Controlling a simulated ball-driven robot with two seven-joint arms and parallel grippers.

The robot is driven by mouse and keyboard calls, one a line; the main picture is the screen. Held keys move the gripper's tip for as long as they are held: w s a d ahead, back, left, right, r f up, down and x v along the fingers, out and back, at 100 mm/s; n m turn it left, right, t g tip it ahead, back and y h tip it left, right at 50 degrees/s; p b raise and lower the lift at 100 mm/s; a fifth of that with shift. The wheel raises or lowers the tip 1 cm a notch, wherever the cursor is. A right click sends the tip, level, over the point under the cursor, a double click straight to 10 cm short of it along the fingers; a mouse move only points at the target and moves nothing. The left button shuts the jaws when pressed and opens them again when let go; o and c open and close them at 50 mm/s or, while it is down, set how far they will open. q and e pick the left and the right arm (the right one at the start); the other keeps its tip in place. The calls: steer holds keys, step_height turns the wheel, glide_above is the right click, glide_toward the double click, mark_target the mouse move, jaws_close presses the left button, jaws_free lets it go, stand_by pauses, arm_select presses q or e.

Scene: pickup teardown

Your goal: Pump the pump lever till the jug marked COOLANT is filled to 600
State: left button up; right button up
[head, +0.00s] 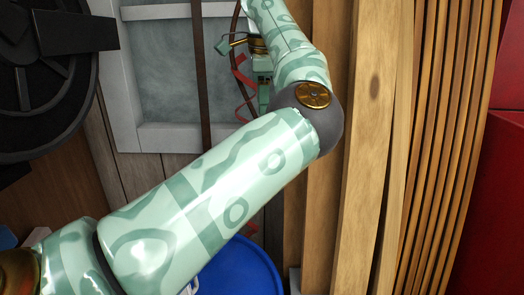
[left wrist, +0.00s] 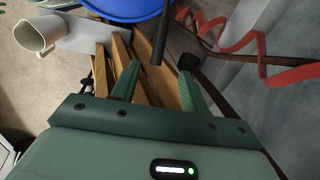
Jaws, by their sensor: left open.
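My left gripper (left wrist: 160,72) is open in the left wrist view, with its two green fingers apart. A dark rod (left wrist: 158,48), perhaps the pump lever's handle, ends in the gap between the fingertips; I cannot tell whether they touch it. A white jug (left wrist: 36,34) lies in the upper left of that view; no marking or fill level can be read on it, and I cannot tell whether it is the COOLANT jug. In the head view my patterned left arm crosses the middle and hides much behind it. My right gripper is not in view.
A blue tub (head: 237,270) shows below my arm, and its rim also shows in the left wrist view (left wrist: 125,8). Wooden planks (head: 365,130) stand on the right. A black reel-like thing (head: 45,60) is upper left.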

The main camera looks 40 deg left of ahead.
arm_select(q)
steer(key=f, duration=0.5)
steer(key=w+a+f+b, duration=0.1)
steer(key=f, duration=0.4)
steer(key=w+a+f+b, duration=0.1)
steer(key=f, duration=0.4)
steer(key=shift+f, duration=0.4)
jaws_close()
steer(key=shift+b, duration=0.35)
